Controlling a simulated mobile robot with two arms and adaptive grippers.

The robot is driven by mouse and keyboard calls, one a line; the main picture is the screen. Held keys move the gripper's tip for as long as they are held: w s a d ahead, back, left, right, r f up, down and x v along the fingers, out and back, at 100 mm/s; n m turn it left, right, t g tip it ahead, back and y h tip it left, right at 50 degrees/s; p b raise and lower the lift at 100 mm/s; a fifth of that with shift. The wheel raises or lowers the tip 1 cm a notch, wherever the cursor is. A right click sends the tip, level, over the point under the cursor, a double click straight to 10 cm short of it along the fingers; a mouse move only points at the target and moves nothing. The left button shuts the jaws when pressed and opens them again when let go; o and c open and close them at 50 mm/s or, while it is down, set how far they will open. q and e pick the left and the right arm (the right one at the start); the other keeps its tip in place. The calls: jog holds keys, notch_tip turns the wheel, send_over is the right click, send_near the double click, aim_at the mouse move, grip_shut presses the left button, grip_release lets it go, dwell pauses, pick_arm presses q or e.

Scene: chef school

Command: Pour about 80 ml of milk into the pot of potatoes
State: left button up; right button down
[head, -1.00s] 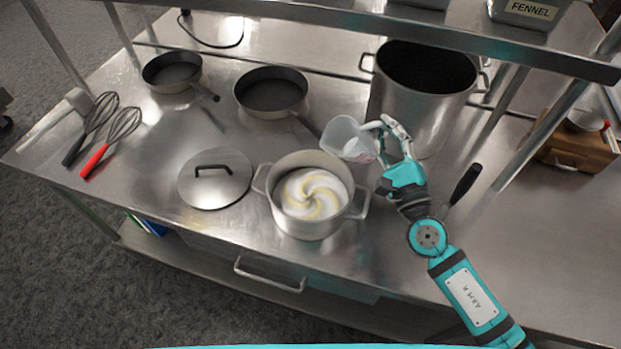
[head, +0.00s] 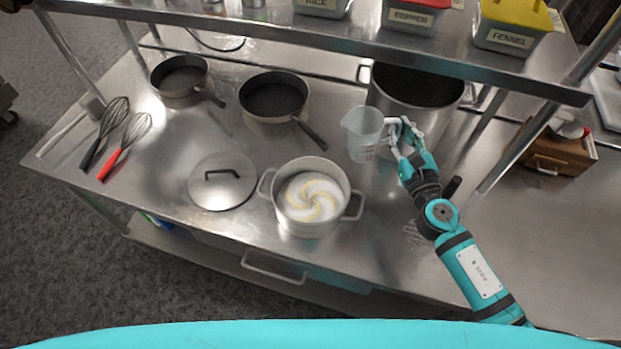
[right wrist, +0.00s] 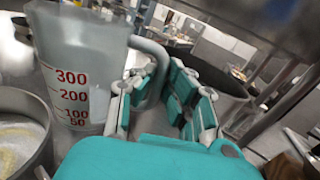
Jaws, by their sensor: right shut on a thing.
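The pot (head: 297,222) stands near the front of the steel counter. Inside it a white and yellow swirl (head: 312,197) covers the contents; the pot's rim also shows at the left of the right wrist view (right wrist: 40,120). My right gripper (head: 397,130) is shut on the handle of a clear measuring jug (head: 362,135). The jug is close to upright, behind and to the right of the pot. In the right wrist view the jug (right wrist: 85,50) has red marks from 50 to 300; a milk level is hard to make out. My left gripper is not in view.
A large stockpot (head: 405,105) stands just behind the jug. A lid (head: 222,190) lies left of the pot, with two pans (head: 272,98) behind. Two whisks (head: 125,145) lie at far left. A shelf (head: 330,40) with labelled containers crosses above the back.

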jog(key=shift+m+g, duration=0.4)
jog(key=shift+m, duration=0.1)
jog(key=shift+d+r+p, duration=0.2)
jog(key=shift+r+p, duration=0.3)
jog(key=shift+r, duration=2.05)
